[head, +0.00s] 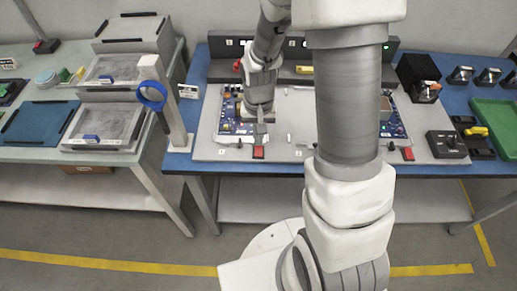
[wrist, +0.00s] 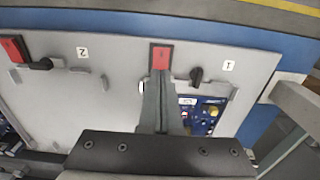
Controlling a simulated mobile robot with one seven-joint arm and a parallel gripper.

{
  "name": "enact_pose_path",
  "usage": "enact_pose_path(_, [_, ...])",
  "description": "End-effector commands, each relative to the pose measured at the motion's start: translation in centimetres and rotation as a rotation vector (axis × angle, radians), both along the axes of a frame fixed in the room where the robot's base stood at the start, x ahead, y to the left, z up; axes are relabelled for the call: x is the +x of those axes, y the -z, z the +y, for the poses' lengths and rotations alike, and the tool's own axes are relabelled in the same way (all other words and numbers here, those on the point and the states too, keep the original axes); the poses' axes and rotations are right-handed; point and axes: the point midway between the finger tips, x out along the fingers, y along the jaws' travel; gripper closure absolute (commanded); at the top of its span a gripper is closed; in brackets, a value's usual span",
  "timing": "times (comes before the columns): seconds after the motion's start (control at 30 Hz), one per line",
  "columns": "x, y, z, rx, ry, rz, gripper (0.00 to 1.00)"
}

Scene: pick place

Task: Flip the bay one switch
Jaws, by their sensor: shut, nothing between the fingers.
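The bay one switch appears to be the red block in a dark frame (wrist: 160,57), at the panel's edge near the "1" label (wrist: 228,66). It also shows in the head view as a small red block (head: 259,152). My gripper (wrist: 160,76) is shut and empty, its fingers pointing at the red switch. The tips overlap the switch's near edge in the wrist view; I cannot tell whether they touch it. In the head view my gripper (head: 260,140) is just behind the switch. A black knob (wrist: 196,76) sits between the switch and the label.
A blue circuit board (wrist: 205,115) lies beside the fingers. Bay two's red switch (wrist: 14,48) and "2" label (wrist: 82,52) are farther along the grey panel (wrist: 110,95).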

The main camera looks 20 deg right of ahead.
Motion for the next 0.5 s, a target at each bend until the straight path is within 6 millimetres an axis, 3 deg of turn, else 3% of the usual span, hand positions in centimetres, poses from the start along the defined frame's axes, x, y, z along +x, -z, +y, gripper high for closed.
enact_pose_path(0.5, [0.0, 0.69, 0.0, 0.0, 0.0, 0.0, 1.0])
